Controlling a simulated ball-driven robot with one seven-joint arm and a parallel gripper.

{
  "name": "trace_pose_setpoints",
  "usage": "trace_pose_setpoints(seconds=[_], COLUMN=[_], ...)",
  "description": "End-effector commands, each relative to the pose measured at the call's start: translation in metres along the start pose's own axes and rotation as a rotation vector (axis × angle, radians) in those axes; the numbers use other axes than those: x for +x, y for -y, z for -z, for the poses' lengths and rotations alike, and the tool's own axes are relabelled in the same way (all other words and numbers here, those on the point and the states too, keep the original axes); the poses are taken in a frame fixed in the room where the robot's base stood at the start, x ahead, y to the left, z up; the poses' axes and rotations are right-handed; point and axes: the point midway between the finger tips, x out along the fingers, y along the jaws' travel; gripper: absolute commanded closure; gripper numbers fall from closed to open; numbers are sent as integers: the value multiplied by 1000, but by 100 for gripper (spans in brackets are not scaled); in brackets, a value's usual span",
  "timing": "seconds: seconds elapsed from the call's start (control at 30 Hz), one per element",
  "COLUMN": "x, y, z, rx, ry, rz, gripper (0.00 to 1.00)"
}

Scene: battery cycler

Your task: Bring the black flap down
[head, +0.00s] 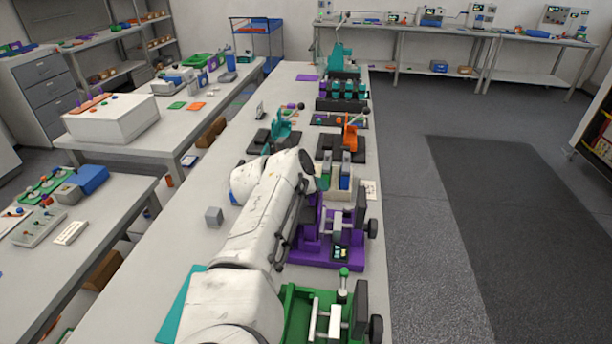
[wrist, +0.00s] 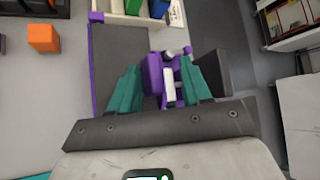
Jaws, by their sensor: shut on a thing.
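A purple fixture (head: 330,252) stands on the bench just right of my arm in the head view. It has dark blocks, a black knob and pale bars. In the wrist view a wide dark plate with a purple edge (wrist: 112,60) lies left of my fingers. It may be the black flap; its tilt is unclear. My gripper (wrist: 160,76) has its teal fingers on either side of a purple part (wrist: 153,76) of the fixture, with a white bar (wrist: 169,86) beside it, and is shut on it. The exact contact is hard to see. My arm hides the fingers in the head view.
A green fixture (head: 295,310) stands nearer on the bench. A cream holder with blue and green blocks (head: 342,186) stands just beyond the purple one. An orange block (wrist: 43,38) shows at the wrist view's left.

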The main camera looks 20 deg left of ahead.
Motion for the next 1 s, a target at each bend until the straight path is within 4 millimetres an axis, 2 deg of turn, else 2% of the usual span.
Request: trace_pose_setpoints(seconds=[0.03,0.47,1.0], x=[-2,-13,-45], y=[5,9,18], z=[-1,-1,2], rx=[0,-1,3], ry=[-3,-1,2], rz=[6,6,2], gripper=[57,57,57])
